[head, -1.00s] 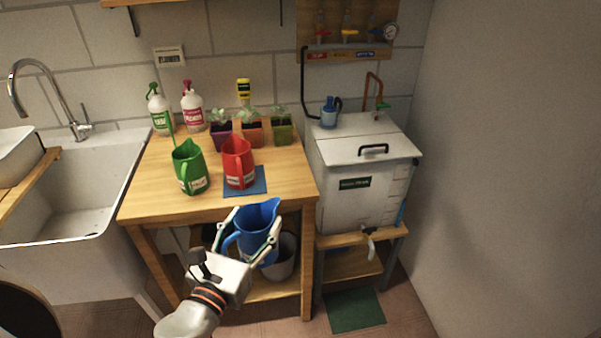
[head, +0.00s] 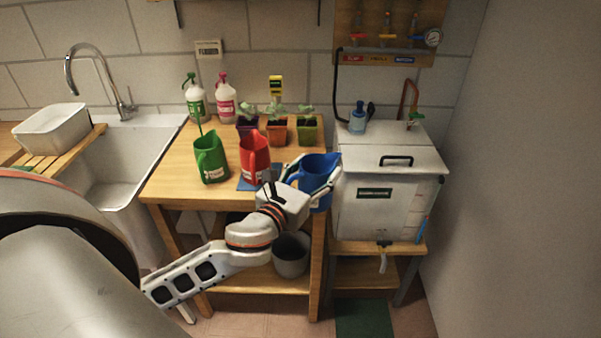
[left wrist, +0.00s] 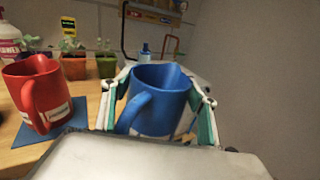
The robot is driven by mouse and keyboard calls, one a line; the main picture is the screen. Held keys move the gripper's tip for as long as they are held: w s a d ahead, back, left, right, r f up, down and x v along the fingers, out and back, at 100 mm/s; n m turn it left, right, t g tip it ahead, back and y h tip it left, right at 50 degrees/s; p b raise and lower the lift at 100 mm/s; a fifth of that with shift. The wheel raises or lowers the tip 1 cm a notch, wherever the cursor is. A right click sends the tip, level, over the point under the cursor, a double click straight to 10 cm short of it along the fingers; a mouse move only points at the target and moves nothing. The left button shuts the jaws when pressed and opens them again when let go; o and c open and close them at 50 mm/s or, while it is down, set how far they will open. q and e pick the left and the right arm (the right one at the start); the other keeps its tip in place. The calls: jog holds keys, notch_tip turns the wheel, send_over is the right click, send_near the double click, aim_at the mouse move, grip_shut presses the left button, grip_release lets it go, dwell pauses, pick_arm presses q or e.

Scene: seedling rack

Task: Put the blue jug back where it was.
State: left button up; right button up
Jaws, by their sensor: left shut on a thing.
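The blue jug (head: 318,173) is upright in my left gripper (head: 312,180), at the right front corner of the wooden table. In the left wrist view the blue jug (left wrist: 158,98) sits between the two fingers of the left gripper (left wrist: 160,108), its handle toward the camera. The gripper is shut on it. The red jug (head: 254,158) stands on the blue mat (head: 246,185), left of the blue jug. The green jug (head: 210,160) stands further left on the table. Whether the blue jug touches the tabletop is hidden. My right gripper is not in view.
Several potted seedlings (head: 278,130) and two spray bottles (head: 224,100) stand along the back of the table (head: 180,180). A white tank (head: 385,200) stands close on the right. A grey bucket (head: 291,254) is on the lower shelf. A sink (head: 130,160) is at the left.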

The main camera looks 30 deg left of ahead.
pick_arm(q)
jog(key=w+a+r+n+y+p, duration=0.2)
jog(key=w+a+r, duration=0.9)
jog(key=a+r, duration=0.3)
notch_tip(320, 180, down, 18)
jog(key=d+b, duration=0.1)
jog(key=b, duration=0.3)
jog(key=shift+w+f, duration=0.2)
jog(key=shift+w, duration=0.05)
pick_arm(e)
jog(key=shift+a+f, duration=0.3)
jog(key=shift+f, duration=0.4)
pick_arm(q)
jog(key=shift+f, duration=0.1)
jog(key=o, duration=1.1)
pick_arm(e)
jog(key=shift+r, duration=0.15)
